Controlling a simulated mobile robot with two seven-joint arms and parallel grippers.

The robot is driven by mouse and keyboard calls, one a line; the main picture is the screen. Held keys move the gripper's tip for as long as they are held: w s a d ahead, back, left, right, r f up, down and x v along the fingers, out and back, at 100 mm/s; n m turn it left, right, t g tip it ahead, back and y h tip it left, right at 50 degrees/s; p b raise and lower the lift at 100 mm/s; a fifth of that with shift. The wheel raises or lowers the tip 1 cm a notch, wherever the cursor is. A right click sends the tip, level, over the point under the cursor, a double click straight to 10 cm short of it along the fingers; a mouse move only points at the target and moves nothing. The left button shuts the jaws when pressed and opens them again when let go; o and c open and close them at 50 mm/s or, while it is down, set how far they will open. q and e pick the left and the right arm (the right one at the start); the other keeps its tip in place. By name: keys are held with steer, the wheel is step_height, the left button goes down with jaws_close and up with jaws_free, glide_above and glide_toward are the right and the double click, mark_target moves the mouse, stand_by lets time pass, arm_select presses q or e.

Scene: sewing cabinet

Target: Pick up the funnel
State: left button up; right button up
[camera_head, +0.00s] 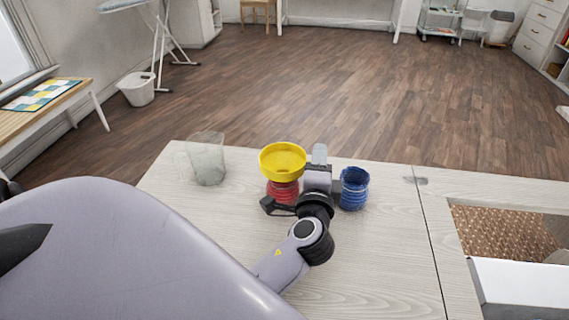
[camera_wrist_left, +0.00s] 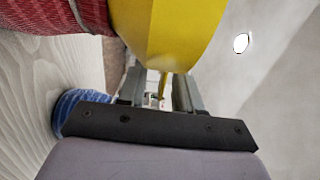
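The yellow funnel (camera_head: 282,160) sits on top of the red ribbed container (camera_head: 283,193) on the pale wooden table. My left gripper (camera_head: 319,158) is just right of the funnel. In the left wrist view, the funnel (camera_wrist_left: 168,30) fills the top middle, in front of the fingers. A thin yellow part of it reaches toward the gap between the fingers of the left gripper (camera_wrist_left: 160,82). The fingers look apart, and I see no clear contact with the funnel. The red container (camera_wrist_left: 60,18) shows at upper left. My right gripper is not in view.
A blue ribbed container (camera_head: 354,190) stands close to the right of my left gripper. A clear glass jug (camera_head: 207,162) stands left of the funnel. The table (camera_head: 385,270) has bare room in front, and a seam and recess lie to the right.

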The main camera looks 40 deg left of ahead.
arm_select(q)
jaws_close()
steer(key=shift+r, duration=0.15)
